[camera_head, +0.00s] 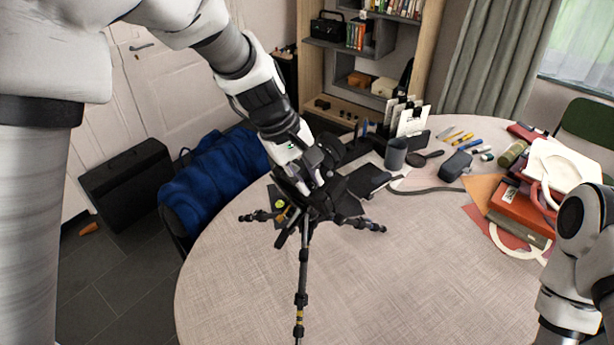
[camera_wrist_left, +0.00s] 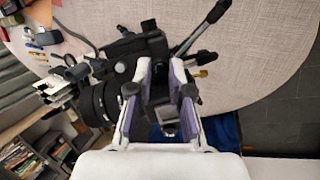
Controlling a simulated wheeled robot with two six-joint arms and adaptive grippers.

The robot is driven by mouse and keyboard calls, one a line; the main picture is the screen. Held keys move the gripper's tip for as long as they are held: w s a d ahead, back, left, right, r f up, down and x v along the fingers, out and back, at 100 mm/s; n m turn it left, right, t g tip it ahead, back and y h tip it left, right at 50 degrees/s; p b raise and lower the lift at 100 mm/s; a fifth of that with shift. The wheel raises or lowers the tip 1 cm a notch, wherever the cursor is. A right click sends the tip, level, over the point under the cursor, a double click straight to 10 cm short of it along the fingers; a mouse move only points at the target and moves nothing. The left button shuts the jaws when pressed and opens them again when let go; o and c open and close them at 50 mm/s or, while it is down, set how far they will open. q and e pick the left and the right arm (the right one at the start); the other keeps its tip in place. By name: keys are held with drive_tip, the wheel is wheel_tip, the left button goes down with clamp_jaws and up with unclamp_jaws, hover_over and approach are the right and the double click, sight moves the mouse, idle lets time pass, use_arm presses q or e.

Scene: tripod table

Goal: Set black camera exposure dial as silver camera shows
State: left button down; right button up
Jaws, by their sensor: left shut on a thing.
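The black camera sits on a black tripod (camera_head: 301,270) at the near left part of the table. In the head view my left gripper (camera_head: 318,190) comes down over it and hides most of it. In the left wrist view the black camera (camera_wrist_left: 141,46) shows with its large round lens (camera_wrist_left: 102,102) at the left. My left gripper (camera_wrist_left: 160,72) is shut on a black part of the camera between its white and purple fingers. The exposure dial and its setting cannot be made out. I cannot pick out a silver camera. My right gripper is out of view.
A grey cup (camera_head: 396,153), a dark pouch (camera_head: 454,166) and several pens lie toward the back of the round table (camera_head: 420,270). Books and papers (camera_head: 520,210) are stacked at the right. A blue bag (camera_head: 215,180) is beyond the left edge. The front middle is clear.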

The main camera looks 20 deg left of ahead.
use_arm(q)
drive_tip(key=c, duration=1.3)
unclamp_jaws()
drive_tip(key=shift+f, duration=0.1)
drive_tip(key=shift+c, duration=0.2)
drive_tip(key=v, duration=1.2)
